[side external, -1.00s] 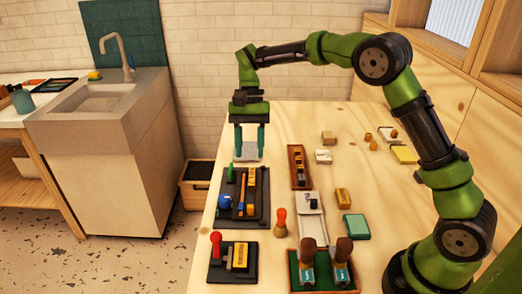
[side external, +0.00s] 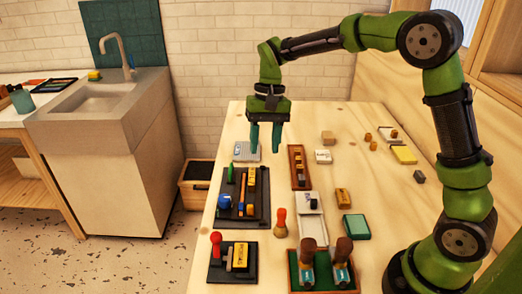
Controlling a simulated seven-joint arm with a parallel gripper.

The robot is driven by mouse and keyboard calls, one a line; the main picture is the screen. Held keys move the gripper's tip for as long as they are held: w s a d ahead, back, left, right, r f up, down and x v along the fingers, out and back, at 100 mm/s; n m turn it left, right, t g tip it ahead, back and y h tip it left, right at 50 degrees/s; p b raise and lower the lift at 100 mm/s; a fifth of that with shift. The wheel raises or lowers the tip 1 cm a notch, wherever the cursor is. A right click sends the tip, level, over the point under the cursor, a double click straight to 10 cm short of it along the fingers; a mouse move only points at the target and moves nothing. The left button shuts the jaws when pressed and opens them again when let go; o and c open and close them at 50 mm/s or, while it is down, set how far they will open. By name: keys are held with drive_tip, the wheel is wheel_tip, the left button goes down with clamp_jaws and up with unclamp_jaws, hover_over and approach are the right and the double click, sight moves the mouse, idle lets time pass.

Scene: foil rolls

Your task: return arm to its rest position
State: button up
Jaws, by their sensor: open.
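My gripper (side external: 265,139) hangs in the air above the far left part of the table, fingers pointing down. It is open, and nothing shows between its two teal fingers. My green and black arm reaches over the table from the right. A light grey flat piece (side external: 246,151) lies on the table just left of and below the fingers in the picture. The gap between the fingers and the tabletop is hard to judge.
The wooden table (side external: 385,210) holds a black tray (side external: 263,218) with tools, a long brown box (side external: 298,166), a green tray (side external: 293,272) with two brown-handled items, and small blocks. A red-orange peg (side external: 280,222) stands mid-table. The sink (side external: 97,100) is left.

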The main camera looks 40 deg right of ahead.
drive_tip(key=s+r+n+t, duration=0.1)
drive_tip(key=s+r+t, duration=0.2)
drive_tip(key=s, duration=0.6)
drive_tip(key=s+d+r+n+t, duration=0.1)
drive_tip(key=s+r+t, duration=0.2)
drive_tip(key=s, duration=0.7)
drive_tip(key=shift+s+r+n+t, duration=0.2)
drive_tip(key=shift+r+n+t, duration=0.15)
drive_tip(key=shift+t, duration=0.75)
